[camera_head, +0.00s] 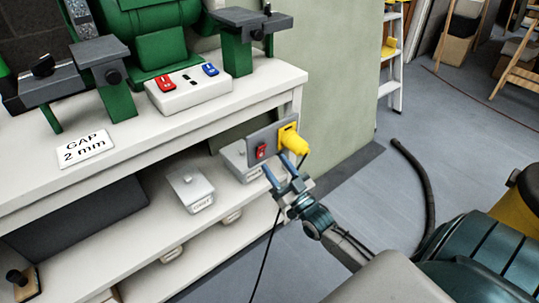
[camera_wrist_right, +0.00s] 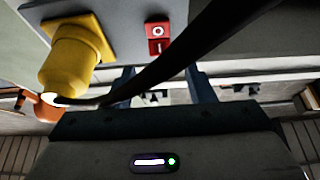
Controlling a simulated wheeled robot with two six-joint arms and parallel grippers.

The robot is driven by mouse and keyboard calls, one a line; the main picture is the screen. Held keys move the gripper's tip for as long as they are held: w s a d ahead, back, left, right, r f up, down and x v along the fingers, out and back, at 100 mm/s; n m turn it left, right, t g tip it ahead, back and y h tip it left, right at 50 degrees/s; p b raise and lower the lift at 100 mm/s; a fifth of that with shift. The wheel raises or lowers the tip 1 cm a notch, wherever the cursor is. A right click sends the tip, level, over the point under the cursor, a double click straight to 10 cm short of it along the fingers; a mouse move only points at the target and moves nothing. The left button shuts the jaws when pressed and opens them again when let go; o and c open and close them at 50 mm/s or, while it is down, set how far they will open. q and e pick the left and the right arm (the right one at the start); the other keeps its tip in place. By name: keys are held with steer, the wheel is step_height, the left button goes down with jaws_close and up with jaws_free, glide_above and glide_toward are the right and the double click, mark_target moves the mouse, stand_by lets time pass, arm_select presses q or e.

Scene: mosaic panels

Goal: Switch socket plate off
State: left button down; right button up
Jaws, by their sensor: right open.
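The socket plate (camera_head: 273,142) is a grey panel on the end of the white workbench. It carries a red rocker switch (camera_head: 261,151) and a yellow plug (camera_head: 294,143) in a yellow socket. In the right wrist view the red switch (camera_wrist_right: 157,38) shows white O and I marks, and the yellow plug (camera_wrist_right: 70,60) is left of it. Which side of the switch is pressed I cannot tell. My right gripper (camera_head: 285,170) is open and empty, just below and in front of the plate, its fingers pointing toward it. My left gripper is not in view.
A black cable (camera_wrist_right: 190,50) runs from the plug across the wrist view, close to my right fingers. Above, a green grinder (camera_head: 155,40) and a white box with red and blue switches (camera_head: 188,92) stand on the bench (camera_head: 130,140). Lidded boxes (camera_head: 190,190) sit on the shelf below.

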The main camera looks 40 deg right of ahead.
steer(key=v, duration=0.5)
steer(key=shift+s+f, duration=0.1)
steer(key=shift+s, duration=0.2)
